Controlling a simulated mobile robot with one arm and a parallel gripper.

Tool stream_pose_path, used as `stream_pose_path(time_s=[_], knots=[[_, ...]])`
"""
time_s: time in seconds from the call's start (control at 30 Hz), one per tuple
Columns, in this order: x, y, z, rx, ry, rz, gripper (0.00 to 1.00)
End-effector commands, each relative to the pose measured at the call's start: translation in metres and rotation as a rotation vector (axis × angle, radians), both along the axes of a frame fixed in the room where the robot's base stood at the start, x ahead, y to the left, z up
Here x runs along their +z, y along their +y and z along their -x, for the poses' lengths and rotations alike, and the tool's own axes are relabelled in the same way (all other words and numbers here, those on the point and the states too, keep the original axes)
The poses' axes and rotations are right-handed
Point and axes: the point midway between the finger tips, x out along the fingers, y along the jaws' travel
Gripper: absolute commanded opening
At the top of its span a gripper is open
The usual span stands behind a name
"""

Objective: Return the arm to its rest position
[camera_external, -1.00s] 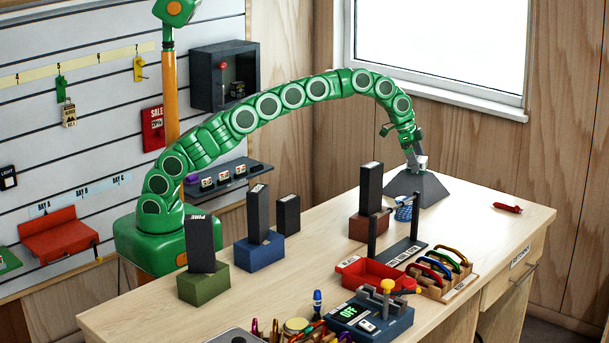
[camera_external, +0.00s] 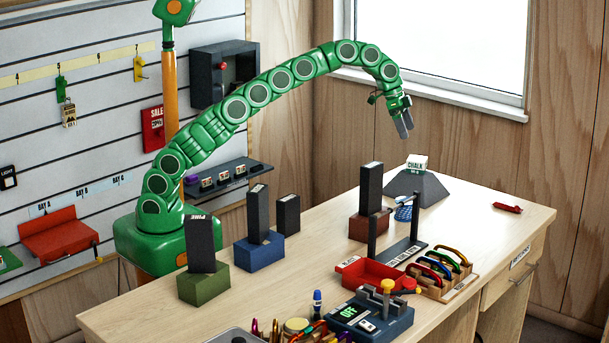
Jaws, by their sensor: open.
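My gripper (camera_external: 404,127) hangs in the air at the end of my green segmented arm (camera_external: 262,93), above the far part of the table. Its fingers point down and are open, with nothing visible between them. Below it and slightly right, a white block labelled CHALK (camera_external: 417,163) sits on top of a dark grey sloped stand (camera_external: 420,188). The gripper is clear of the block, with a visible gap between them.
Dark upright blocks stand on a green base (camera_external: 203,284), a blue base (camera_external: 259,252) and a red-brown base (camera_external: 369,227). A red tray (camera_external: 372,275), a carabiner rack (camera_external: 440,284) and a blue device reading OFF (camera_external: 371,321) are at the front. A window (camera_external: 440,45) is behind.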

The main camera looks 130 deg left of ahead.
Motion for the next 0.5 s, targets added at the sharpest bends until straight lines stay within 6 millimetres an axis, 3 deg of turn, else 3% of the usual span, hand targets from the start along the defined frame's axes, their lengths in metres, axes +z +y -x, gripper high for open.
stream_pose_path(time_s=[0.37,0.5], knots=[[-0.001,0.000,0.000,0.000,0.001,0.001,0.98],[0.002,-0.012,-0.007,-0.012,0.000,0.010,0.98]])
